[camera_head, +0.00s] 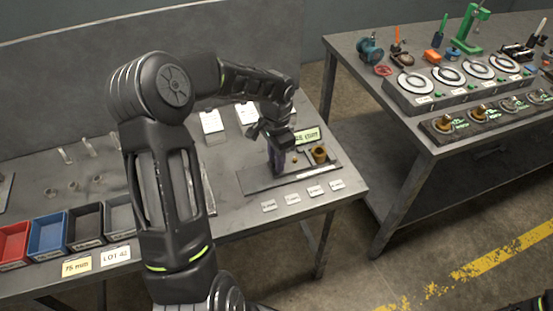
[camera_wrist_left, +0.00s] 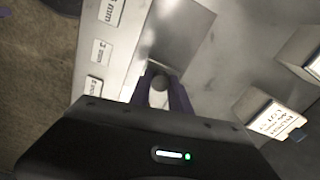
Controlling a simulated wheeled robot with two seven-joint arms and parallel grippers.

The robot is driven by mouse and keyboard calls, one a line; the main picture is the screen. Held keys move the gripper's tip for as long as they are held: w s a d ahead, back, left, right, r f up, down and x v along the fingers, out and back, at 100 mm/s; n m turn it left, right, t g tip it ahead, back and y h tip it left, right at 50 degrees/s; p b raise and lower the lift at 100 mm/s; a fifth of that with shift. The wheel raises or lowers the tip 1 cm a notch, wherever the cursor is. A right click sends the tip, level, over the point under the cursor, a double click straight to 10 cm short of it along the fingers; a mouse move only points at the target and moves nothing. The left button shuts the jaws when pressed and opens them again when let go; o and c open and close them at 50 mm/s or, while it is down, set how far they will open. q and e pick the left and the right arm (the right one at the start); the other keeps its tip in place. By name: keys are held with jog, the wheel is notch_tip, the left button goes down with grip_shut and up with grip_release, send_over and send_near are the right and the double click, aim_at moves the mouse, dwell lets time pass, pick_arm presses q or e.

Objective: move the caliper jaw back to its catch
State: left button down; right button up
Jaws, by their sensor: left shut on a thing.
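The caliper's dark base plate (camera_head: 262,183) lies on the left table near its right end. A green-lit display (camera_head: 306,136) stands at its back; its digits are too small to read surely. A brass cylinder (camera_head: 319,154) stands at the plate's right. My left gripper (camera_head: 278,165) reaches down over the plate, left of the cylinder. In the left wrist view its two purple fingers (camera_wrist_left: 162,100) are shut on a round grey knob (camera_wrist_left: 160,84), which seems to belong to the caliper jaw. The jaw and its catch are mostly hidden. My right gripper is out of view.
Several small mm cards (camera_head: 292,198) line the table's front edge. Red (camera_head: 14,243), blue (camera_head: 47,234) and darker bins stand at the left. White cards (camera_head: 212,125) stand behind my arm. A second table (camera_head: 440,140) with dials and tools is at the right, across a gap.

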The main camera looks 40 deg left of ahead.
pick_arm(q)
jog(key=s+a, duration=0.1)
jog(key=s, duration=0.1)
jog(key=s+a, duration=0.2)
jog(key=s, duration=0.1)
jog(key=shift+a, duration=0.2)
jog(key=c, duration=1.3)
grip_release()
jog(key=shift+o, duration=0.5)
jog(key=shift+w+r, duration=0.1)
jog(key=shift+r, duration=0.25)
notch_tip(320, 180, up, 7)
jog(key=shift+b, duration=0.4)
